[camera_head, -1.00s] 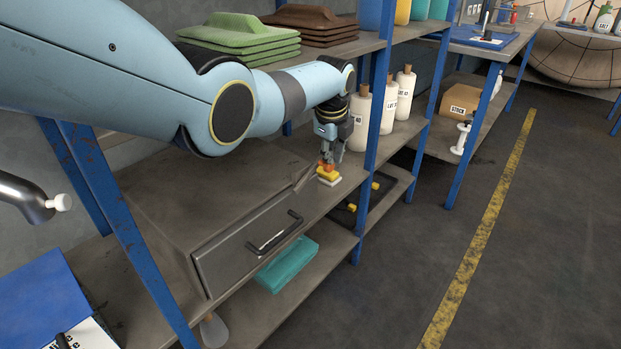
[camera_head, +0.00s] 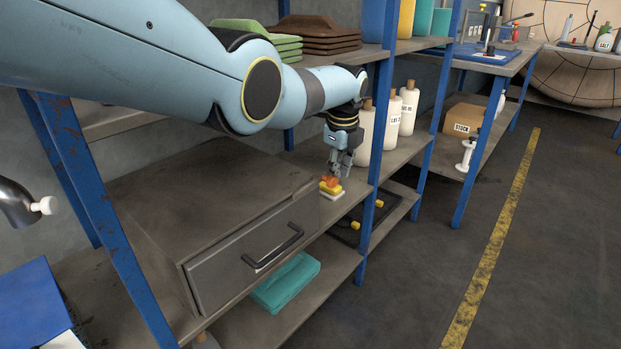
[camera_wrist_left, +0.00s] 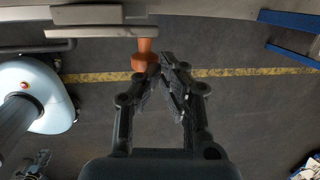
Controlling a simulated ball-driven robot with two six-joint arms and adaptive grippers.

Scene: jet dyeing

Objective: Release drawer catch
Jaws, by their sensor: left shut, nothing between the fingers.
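A grey metal drawer unit with a drawer front (camera_head: 215,275) and black bar handle (camera_head: 273,247) sits on the shelf in the head view. At its right end is a small stacked piece, which looks like the catch: an orange top (camera_head: 330,182), a yellow block (camera_head: 329,189) and a pale base. My left gripper (camera_head: 338,174) points down just above and behind it, shut and empty. In the left wrist view, the shut fingertips (camera_wrist_left: 168,58) are right beside an orange knob (camera_wrist_left: 145,58). I cannot tell whether they touch it. My right gripper is not in view.
Blue shelf posts (camera_head: 373,130) stand right of the gripper. White bottles (camera_head: 408,108) stand on the shelf behind, and brown trays (camera_head: 318,35) lie on the shelf above. A teal folded cloth (camera_head: 286,282) lies below the drawer. The floor aisle at right is clear.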

